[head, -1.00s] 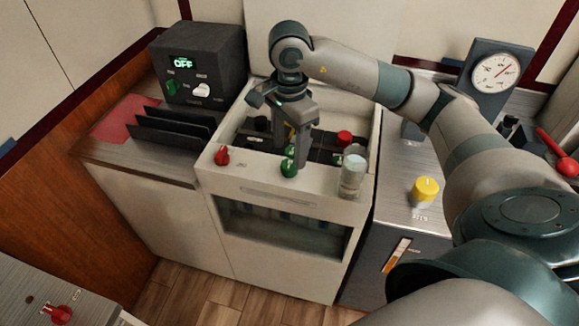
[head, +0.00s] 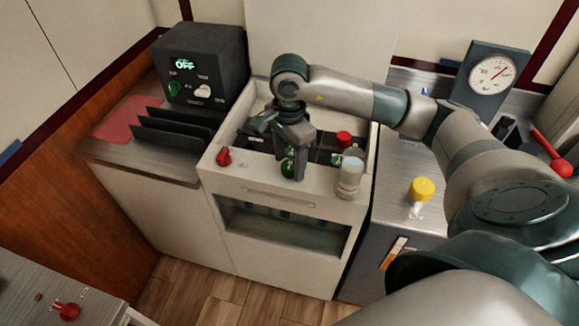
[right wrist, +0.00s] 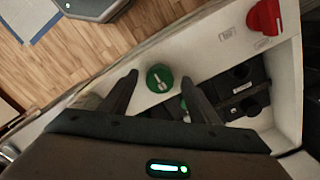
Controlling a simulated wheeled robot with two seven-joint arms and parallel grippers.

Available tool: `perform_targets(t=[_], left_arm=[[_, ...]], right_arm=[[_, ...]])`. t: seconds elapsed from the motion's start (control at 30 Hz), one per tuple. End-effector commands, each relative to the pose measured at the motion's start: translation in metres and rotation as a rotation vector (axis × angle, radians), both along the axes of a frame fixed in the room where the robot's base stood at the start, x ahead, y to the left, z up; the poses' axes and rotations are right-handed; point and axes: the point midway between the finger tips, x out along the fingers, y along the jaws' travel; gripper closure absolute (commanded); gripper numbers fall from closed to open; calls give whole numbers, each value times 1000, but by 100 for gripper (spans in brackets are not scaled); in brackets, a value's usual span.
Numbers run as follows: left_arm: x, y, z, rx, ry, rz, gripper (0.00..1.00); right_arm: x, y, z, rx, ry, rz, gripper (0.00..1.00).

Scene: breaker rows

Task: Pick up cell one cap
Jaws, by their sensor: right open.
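A round green knob or cap (head: 287,168) with a pale mark sits on the front ledge of the white cabinet (head: 290,192). My right gripper (head: 293,174) points down over that ledge, open and empty. In the right wrist view the green knob (right wrist: 160,78) shows between the spread fingertips (right wrist: 158,84). Black cells (right wrist: 240,90) with dark round openings lie in the bay behind the ledge. A red cap (head: 344,138) shows at the bay's right side. A bit of another green part shows behind a finger. I cannot read which cap is cell one's. My left gripper is out of view.
A red knob (head: 223,157) is on the ledge's left, a clear jar (head: 350,177) on its right. A black control box (head: 203,65) reads OFF. A yellow knob (head: 422,188) and a dial gauge (head: 491,74) stand to the right.

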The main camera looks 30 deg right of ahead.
Motion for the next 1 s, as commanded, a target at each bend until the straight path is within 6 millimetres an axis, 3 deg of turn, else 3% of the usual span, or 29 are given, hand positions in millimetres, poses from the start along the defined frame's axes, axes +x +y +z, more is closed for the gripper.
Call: perform_targets(t=[0.3, 0.5, 1.0], left_arm=[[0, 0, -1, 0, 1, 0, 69], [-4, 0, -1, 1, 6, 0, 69], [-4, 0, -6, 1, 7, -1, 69]], right_arm=[[0, 0, 0, 0, 0, 0, 45], [0, 0, 0, 0, 0, 0, 88], [1, 0, 10, 2, -2, -1, 88]])
